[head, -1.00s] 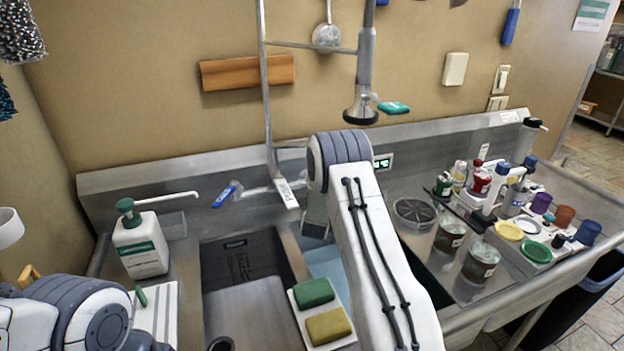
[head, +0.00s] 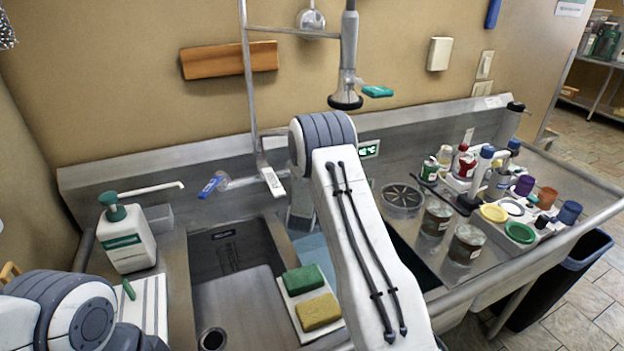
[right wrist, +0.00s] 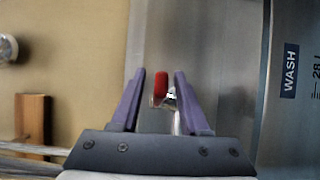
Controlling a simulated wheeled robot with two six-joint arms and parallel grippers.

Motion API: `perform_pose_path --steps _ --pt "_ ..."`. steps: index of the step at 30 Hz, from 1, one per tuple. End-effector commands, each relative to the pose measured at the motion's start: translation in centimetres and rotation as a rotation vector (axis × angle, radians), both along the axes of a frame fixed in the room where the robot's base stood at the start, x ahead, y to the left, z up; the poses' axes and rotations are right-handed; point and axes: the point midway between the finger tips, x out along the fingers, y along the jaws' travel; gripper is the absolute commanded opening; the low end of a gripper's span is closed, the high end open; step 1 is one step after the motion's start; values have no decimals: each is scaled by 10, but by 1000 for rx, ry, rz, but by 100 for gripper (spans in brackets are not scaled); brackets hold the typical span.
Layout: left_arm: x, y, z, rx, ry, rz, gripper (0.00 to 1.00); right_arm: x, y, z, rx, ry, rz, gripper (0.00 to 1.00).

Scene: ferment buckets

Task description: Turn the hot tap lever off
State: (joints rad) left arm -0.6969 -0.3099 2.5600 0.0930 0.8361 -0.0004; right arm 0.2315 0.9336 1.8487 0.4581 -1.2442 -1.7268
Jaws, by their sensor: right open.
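The red hot tap lever (right wrist: 161,82) shows in the right wrist view on a small chrome stem. It lies between the two purple fingers of my right gripper (right wrist: 160,74), which is open; I see a gap on both sides of the lever. In the head view my right arm (head: 370,240) hides the hot lever and the gripper's fingers. The blue tap lever (head: 210,187) is in plain view left of the spout. My left arm (head: 75,315) shows at the lower left; its gripper is out of view.
The steel sink (head: 228,258) lies below the taps, with a green sponge (head: 303,280) and yellow sponge (head: 318,311) by it. A soap bottle (head: 127,240) stands left. Jars and several small containers fill the right counter. A spray head (head: 345,100) hangs above.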

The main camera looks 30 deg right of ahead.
Motion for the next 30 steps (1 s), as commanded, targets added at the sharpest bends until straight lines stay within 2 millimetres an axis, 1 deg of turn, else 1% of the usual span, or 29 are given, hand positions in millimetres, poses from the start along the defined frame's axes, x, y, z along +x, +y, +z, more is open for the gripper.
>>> perform_pose_path --steps 1,6,12,17,24,25,26,27,28,30 --pt "0 0 -5 0 0 0 60 -8 6 -2 0 1 2 45" --pt "0 0 -14 0 0 0 60 -35 27 -3 0 1 1 45" --pt "0 0 -20 0 0 0 60 -59 46 -2 -1 2 0 45" --pt "0 0 -22 0 0 0 60 -67 51 -1 0 1 -3 45" --pt "0 0 -21 0 0 0 60 -68 51 -1 0 1 -3 45" --pt "0 0 -21 0 0 0 60 -68 51 -1 0 1 -3 37" --pt "0 0 -21 0 0 0 60 -68 51 -1 0 1 -3 26" --pt "0 0 -21 0 0 0 60 -68 51 -1 0 1 -3 11" --pt "0 0 -21 0 0 0 60 -68 52 -1 0 1 -2 0" --pt "0 0 -21 0 0 0 60 -67 53 -1 2 1 0 0"
